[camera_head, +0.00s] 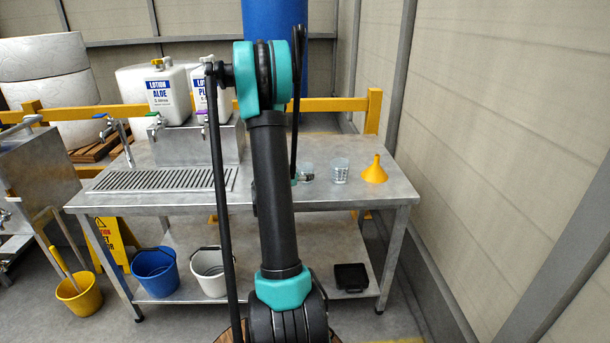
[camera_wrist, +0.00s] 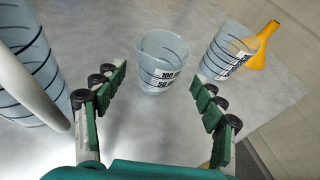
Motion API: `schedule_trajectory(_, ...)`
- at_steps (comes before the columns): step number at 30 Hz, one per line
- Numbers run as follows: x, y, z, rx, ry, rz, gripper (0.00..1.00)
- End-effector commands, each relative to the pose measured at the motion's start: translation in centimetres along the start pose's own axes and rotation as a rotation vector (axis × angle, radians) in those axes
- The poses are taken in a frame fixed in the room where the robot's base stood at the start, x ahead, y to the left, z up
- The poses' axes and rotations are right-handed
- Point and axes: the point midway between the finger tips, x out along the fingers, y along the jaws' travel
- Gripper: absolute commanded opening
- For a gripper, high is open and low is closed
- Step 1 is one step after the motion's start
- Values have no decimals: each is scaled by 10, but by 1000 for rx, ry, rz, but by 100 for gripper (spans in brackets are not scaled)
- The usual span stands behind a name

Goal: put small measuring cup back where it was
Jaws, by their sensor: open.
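A clear measuring cup (camera_wrist: 163,62) marked 50 and 100 stands upright on the steel table (camera_wrist: 110,40) in the wrist view. It looks the smallest of the measuring vessels there. My gripper (camera_wrist: 160,80) is open and empty, its green-padded fingers to either side of this cup in the picture; neither visibly touches it. A second clear cup (camera_wrist: 222,58) stands to its right. A larger clear vessel (camera_wrist: 22,65) is at the left edge, partly cut off. In the head view, my arm hides most of the gripper, and clear cups (camera_head: 340,171) show right of it.
A yellow funnel (camera_head: 375,170) stands beside the cups near the table's right end. Lotion jugs (camera_head: 168,95) stand on a metal stand at the back left, behind a drain grate (camera_head: 160,180). Buckets (camera_head: 155,272) and a black tray (camera_head: 352,277) are on the lower shelf.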

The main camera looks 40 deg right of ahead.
Motion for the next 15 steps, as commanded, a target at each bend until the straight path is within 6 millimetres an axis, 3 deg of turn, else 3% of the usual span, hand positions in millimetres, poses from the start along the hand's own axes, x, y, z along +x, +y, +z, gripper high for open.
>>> schedule_trajectory(6, -39, 1, 0, -1, 0, 1, 70)
schedule_trajectory(15, -66, 1, -3, 70, 24, 8, 70)
